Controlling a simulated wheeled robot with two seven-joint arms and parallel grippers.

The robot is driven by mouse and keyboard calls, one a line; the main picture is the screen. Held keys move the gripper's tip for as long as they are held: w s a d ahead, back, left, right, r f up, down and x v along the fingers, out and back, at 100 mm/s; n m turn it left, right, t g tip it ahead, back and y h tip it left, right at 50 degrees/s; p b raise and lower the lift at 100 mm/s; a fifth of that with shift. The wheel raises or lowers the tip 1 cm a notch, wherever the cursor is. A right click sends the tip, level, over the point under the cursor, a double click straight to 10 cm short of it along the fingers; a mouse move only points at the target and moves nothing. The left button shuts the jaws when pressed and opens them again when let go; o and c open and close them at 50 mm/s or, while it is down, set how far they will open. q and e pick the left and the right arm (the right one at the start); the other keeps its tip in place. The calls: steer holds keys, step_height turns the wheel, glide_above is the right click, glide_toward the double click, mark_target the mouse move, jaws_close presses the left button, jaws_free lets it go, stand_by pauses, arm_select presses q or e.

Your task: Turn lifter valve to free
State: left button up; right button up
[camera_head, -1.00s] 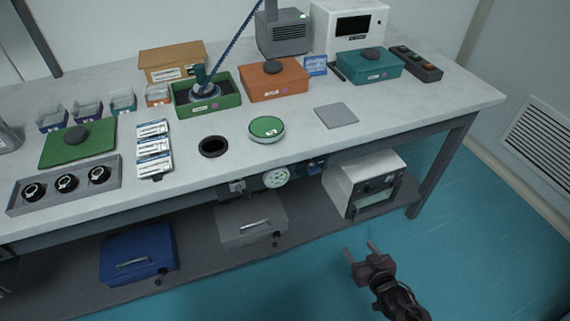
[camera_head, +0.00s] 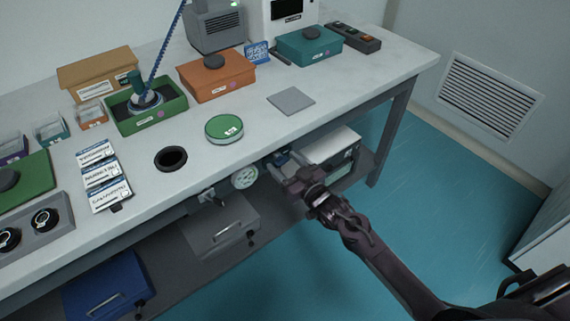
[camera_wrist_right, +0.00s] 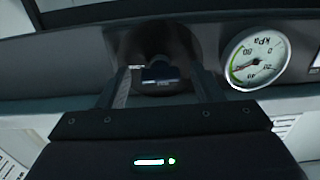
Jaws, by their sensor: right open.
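The valve, a dark round fitting with a small handle (camera_wrist_right: 160,74), sits on the panel under the table's front edge. In the right wrist view it shows between the fingers of my right gripper (camera_wrist_right: 162,88). In the head view my right gripper (camera_head: 284,170) is at the table's front edge, right of the gauge, and hides much of the fitting. It is open, with one finger to each side of the handle; I cannot tell whether they touch it. The handle's setting is not readable. The pressure gauge (camera_wrist_right: 258,59) also shows in the head view (camera_head: 244,177). My left gripper is out of view.
The suction lifter (camera_head: 141,94) with its blue coiled hose stands in a green tray (camera_head: 178,108) on the table (camera_head: 245,150). A grey fitting (camera_head: 208,195) sits left of the gauge. A white device (camera_head: 335,147) and grey case (camera_head: 222,228) are on the lower shelf.

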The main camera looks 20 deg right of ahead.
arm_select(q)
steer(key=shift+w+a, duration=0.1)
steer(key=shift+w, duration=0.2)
arm_select(e)
steer(key=shift+w, duration=0.1)
steer(key=c, duration=1)
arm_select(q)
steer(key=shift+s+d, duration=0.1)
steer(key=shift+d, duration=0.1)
arm_select(e)
steer(key=n, duration=0.8)
steer(key=shift+n, duration=0.3)
steer(key=n, duration=0.5)
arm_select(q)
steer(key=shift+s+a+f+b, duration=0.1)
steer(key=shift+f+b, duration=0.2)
arm_select(e)
steer(key=shift+n, duration=2.1)
steer(key=shift+f, duration=0.1)
